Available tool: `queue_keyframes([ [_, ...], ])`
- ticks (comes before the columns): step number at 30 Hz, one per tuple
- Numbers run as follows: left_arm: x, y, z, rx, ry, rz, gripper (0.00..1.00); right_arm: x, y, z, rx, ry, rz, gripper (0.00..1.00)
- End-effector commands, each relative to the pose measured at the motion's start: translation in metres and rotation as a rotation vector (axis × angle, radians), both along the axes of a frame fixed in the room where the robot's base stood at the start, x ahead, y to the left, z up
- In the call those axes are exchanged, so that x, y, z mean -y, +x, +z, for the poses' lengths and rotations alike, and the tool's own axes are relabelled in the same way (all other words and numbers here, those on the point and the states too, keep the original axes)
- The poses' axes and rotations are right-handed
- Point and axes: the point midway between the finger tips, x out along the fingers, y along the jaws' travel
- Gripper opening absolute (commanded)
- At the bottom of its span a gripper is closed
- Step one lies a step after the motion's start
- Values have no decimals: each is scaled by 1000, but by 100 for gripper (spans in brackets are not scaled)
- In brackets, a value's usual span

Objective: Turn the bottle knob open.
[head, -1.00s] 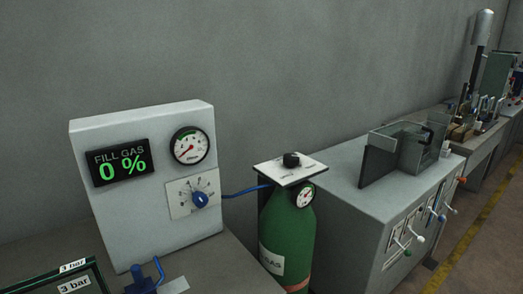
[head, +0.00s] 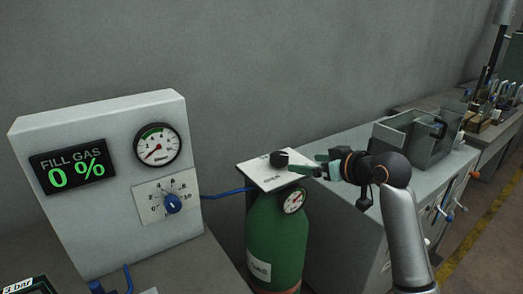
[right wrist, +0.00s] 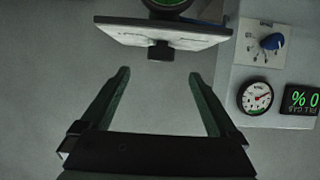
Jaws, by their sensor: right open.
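The black bottle knob (head: 278,158) sits on a white plate (head: 252,172) on top of the green gas bottle (head: 275,232). Part of the plate's lettering shows, reading "OPEN". My right gripper (head: 305,165) comes in from the right, its green fingers just right of the knob. In the right wrist view, which is upside down, the fingers are spread wide and empty. The knob (right wrist: 161,51) lies ahead of the gap between the tips, apart from both. My left gripper is not in view.
A grey panel (head: 110,230) at left has a "FILL GAS 0 %" display (head: 72,165), a dial gauge (head: 157,146) and a blue knob (head: 173,203). A small gauge (head: 292,201) is on the bottle's neck. A grey cabinet (head: 345,235) stands behind my right arm.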

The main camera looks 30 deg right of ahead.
Motion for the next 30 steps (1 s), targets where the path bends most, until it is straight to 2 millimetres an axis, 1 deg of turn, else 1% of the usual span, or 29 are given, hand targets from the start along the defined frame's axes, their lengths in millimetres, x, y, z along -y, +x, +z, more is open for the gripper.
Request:
queue_keyframes([
  [1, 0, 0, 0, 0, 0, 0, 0, 1, -1, 6, 7, 0, 1, 95],
  [3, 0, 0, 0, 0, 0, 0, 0, 2, -1, 10, 11, 0, 4, 95],
  [5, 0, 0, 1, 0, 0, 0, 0, 2, 0, 11, 11, 1, 4, 95],
  [8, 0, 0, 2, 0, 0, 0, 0, 2, 8, 8, 11, 5, 4, 95],
  [11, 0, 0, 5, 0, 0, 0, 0, 0, 22, 2, 10, 5, 6, 95],
  [15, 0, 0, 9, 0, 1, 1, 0, -3, 49, -9, 9, 6, 4, 95],
  [21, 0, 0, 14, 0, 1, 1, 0, -5, 82, -23, 10, 6, 4, 95],
  [24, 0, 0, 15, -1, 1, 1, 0, -6, 95, -28, 11, 3, 3, 95],
  [30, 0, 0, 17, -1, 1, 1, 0, -7, 110, -35, 10, 2, 4, 95],
])
